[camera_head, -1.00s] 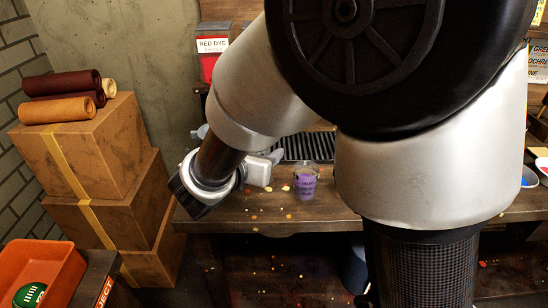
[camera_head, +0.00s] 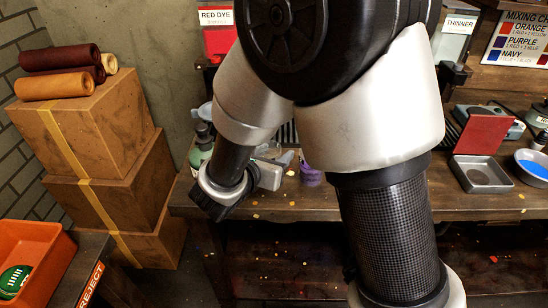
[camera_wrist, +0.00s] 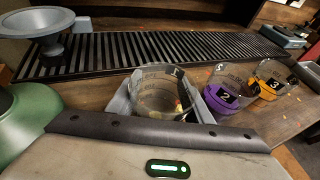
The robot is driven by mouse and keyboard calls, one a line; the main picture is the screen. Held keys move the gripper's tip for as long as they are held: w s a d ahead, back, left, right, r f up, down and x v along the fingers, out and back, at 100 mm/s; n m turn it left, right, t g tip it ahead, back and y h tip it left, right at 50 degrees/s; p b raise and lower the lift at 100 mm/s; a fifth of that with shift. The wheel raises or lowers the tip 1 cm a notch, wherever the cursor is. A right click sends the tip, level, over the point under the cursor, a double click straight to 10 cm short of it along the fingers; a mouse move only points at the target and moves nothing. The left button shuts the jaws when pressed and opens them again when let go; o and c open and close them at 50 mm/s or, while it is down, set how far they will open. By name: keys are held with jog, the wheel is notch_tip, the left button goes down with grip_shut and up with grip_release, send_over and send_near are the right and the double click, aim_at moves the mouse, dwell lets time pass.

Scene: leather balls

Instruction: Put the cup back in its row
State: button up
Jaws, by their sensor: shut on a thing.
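My gripper (camera_wrist: 163,108) is shut on a clear cup (camera_wrist: 158,92), with grey fingers on both sides of it. The cup looks upright and has small coloured marks at its right side; I cannot tell if its base touches the bench. Just to its right stand a purple cup marked 2 (camera_wrist: 218,98) and an orange cup marked 3 (camera_wrist: 268,82), in a line. In the head view my gripper (camera_head: 275,170) is low over the bench's left part, beside the purple cup (camera_head: 311,176). The held cup is not clear there.
A dark slatted rack (camera_wrist: 105,54) runs behind the cups. A grey funnel-like dish (camera_wrist: 50,32) and a green rounded object (camera_wrist: 22,118) are at the left. A grey tray (camera_head: 481,174) and a blue-filled bowl (camera_head: 533,165) are on the bench's right. Stacked boxes (camera_head: 95,125) stand left.

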jog(key=shift+f, duration=0.3)
jog(key=shift+f, duration=0.1)
jog(key=shift+f, duration=0.15)
jog(key=o, duration=1.2)
jog(key=shift+r, duration=0.4)
jog(key=p+v, duration=0.2)
jog(key=v, duration=1)
jog(key=shift+f, duration=0.1)
